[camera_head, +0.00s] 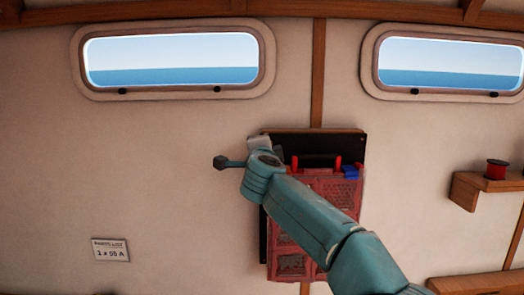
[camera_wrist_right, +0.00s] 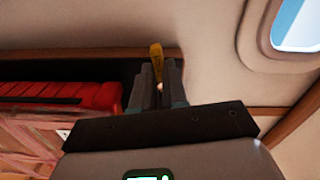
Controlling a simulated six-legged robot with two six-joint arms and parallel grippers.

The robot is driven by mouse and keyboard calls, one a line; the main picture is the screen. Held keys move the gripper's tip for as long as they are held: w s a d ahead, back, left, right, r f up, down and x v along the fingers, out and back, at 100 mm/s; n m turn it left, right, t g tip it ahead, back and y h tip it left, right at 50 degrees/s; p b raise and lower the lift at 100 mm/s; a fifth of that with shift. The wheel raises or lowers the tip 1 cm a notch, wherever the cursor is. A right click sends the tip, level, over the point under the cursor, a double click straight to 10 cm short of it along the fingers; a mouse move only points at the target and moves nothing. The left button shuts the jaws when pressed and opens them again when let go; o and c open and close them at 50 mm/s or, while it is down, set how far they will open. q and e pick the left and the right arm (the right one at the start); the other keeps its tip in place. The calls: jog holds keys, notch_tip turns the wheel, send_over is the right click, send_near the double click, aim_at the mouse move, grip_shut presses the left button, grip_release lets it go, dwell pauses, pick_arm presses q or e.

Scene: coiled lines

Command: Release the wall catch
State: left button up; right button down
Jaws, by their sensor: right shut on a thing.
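The wall catch shows in the right wrist view as a small yellow piece (camera_wrist_right: 156,52) standing up between my fingers. My right gripper (camera_wrist_right: 158,84) is shut on this yellow piece, in front of a dark backing board. In the head view my right gripper (camera_head: 259,143) is at the upper left corner of the black board (camera_head: 345,142), and the catch is hidden behind it. A red case (camera_head: 335,192) hangs on the board, partly covered by my right arm. My left gripper is not in view.
The case has a black handle (camera_head: 318,160) and a blue piece (camera_head: 350,172) at its upper right. Two windows (camera_head: 172,60) are above. A wooden shelf (camera_head: 480,185) with a red spool (camera_head: 496,169) is at right. A paper label (camera_head: 110,250) is on the wall at lower left.

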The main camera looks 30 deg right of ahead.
jog(key=shift+r+m, duration=0.2)
jog(key=shift+m, duration=0.9)
jog(key=c, duration=1.2)
grip_release()
jog(key=shift+o, duration=0.2)
jog(key=b+v, duration=0.7)
jog(key=v, duration=0.9)
jog(key=shift+s, duration=0.25)
